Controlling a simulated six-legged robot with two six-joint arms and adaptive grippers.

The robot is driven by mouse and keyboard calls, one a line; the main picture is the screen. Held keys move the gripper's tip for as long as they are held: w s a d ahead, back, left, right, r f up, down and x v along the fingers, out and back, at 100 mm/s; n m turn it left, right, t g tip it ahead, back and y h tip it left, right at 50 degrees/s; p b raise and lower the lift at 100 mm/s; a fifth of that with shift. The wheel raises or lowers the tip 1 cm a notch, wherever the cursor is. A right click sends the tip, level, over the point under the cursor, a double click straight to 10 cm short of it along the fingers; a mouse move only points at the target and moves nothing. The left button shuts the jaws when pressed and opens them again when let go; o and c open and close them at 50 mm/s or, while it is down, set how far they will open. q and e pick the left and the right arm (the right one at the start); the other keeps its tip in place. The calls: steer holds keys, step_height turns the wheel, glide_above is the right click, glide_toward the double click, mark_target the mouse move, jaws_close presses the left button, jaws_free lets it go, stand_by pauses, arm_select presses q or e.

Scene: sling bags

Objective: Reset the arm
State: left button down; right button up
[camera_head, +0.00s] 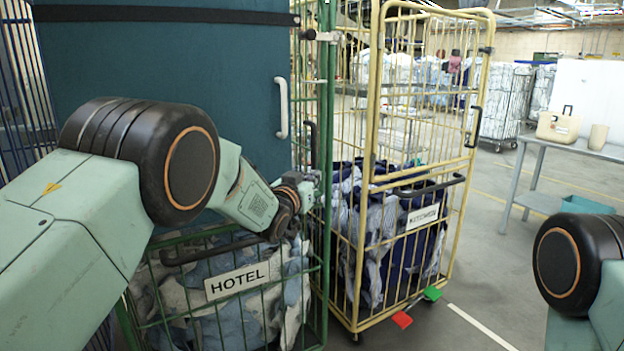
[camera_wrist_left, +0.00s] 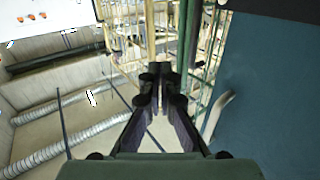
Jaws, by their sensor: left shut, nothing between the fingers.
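My left arm (camera_head: 80,220) comes in from the left in the head view, bent in front of the green HOTEL cage. My left gripper (camera_head: 311,178) is at its far end, small and partly hidden by the wrist, near the line between the green and yellow cages. In the left wrist view the gripper (camera_wrist_left: 160,72) has its dark fingers together at the tips, with nothing between them. Of my right arm (camera_head: 590,290) only a link and a joint show at the lower right edge of the head view. My right gripper is out of view.
The green cage (camera_head: 323,120), with a HOTEL sign (camera_head: 237,281), holds grey-blue linen and has a teal panel (camera_head: 170,70) with a white handle (camera_head: 282,108). A yellow cage (camera_head: 373,150) with linen stands beside it. A table (camera_head: 575,147) with a bag (camera_head: 557,127) stands at right. Floor (camera_head: 490,250) between is clear.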

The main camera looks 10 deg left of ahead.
arm_select(q)
steer(key=s+a+f+n+g+y, duration=0.1)
steer(key=s+a+f+g, duration=0.2)
steer(key=s+f, duration=0.7)
steer(key=s+a+f+g+y, duration=0.2)
steer(key=s+a+f+g, duration=0.1)
steer(key=s+f, duration=0.65)
steer(key=s+a+f+n+g+y, duration=0.1)
steer(key=s+a+f+g, duration=0.2)
steer(key=s+f, duration=0.7)
steer(key=s+a+f+g, duration=0.1)
steer(key=s+f+g, duration=0.1)
steer(key=s, duration=0.9)
steer(key=s+a+f+n+g+b, duration=0.1)
steer(key=s+f, duration=0.4)
steer(key=s, duration=0.6)
steer(key=s+a+f+g+y, duration=0.1)
steer(key=s+g, duration=0.4)
steer(key=s, duration=0.6)
step_height(320, 180, down, 2)
steer(key=shift+a+f+n+b, duration=0.25)
steer(key=shift+a+n+b, duration=0.05)
steer(key=shift+a, duration=0.4)
arm_select(e)
steer(key=shift+s+d+f, duration=0.2)
steer(key=shift+s+f, duration=0.05)
steer(key=shift+f, duration=0.2)
steer(key=shift+s+d+f, duration=0.15)
steer(key=shift+s+f, duration=0.05)
steer(key=shift+f, duration=0.2)
